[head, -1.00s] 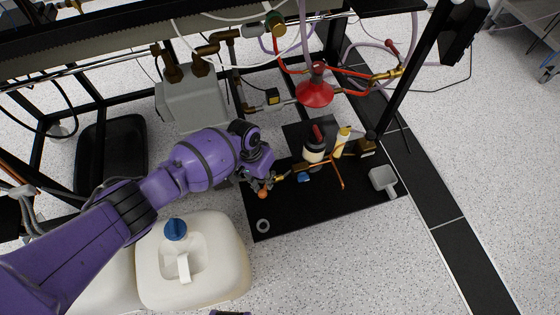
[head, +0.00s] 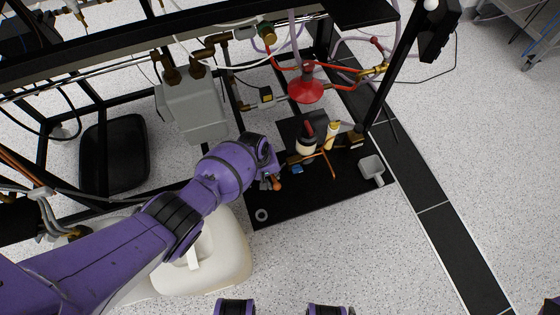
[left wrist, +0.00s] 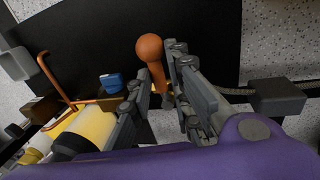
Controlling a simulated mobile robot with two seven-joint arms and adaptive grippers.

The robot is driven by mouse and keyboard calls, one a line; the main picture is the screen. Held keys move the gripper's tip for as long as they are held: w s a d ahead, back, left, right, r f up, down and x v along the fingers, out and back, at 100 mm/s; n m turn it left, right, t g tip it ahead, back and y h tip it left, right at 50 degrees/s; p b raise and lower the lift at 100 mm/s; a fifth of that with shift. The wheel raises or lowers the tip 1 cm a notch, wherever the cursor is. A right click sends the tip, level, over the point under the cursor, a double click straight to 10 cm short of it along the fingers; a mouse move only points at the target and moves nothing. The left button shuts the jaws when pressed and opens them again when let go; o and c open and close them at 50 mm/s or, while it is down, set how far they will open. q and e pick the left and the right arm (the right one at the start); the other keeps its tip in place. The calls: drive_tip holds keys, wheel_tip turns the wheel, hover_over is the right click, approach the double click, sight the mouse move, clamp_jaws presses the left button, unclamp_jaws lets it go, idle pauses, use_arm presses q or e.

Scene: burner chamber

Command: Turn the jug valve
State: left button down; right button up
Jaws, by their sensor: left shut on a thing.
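My left gripper (head: 268,178) is above the left part of the black board, right of the white jug. It is shut on an orange-brown knobbed handle (left wrist: 150,52). In the left wrist view the handle's round end sticks out beyond the fingers (left wrist: 164,84), its stem between them. The white jug (head: 228,262) stands on the floor at the lower left. My left arm covers part of the jug, including its cap. I cannot make out a valve on the jug.
The black board (head: 300,205) holds a grey ring (head: 261,215), bottles (head: 306,146), an orange stand (head: 326,158) and a blue item (head: 296,169). A grey scoop-like tray (head: 372,169) is at its right edge. A red funnel (head: 306,90) and black frame stand behind.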

use_arm(q)
drive_tip(key=shift+w+d+r+n, duration=0.1)
drive_tip(key=shift+w+d+n, duration=0.1)
drive_tip(key=shift+n, duration=0.1)
use_arm(e)
drive_tip(key=shift+w+r, duration=0.3)
use_arm(q)
drive_tip(key=c, duration=1.8)
unclamp_jaws()
drive_tip(key=shift+d, duration=0.1)
drive_tip(key=shift+o, duration=0.2)
use_arm(e)
drive_tip(key=shift+d, duration=0.1)
use_arm(q)
drive_tip(key=shift+s, duration=0.1)
use_arm(e)
drive_tip(key=shift+f, duration=0.15)
use_arm(q)
wheel_tip(320, 180, up, 12)
drive_tip(key=s+a, duration=0.1)
drive_tip(key=a, duration=0.1)
drive_tip(key=shift+a+f, duration=0.15)
drive_tip(key=shift+f, duration=0.05)
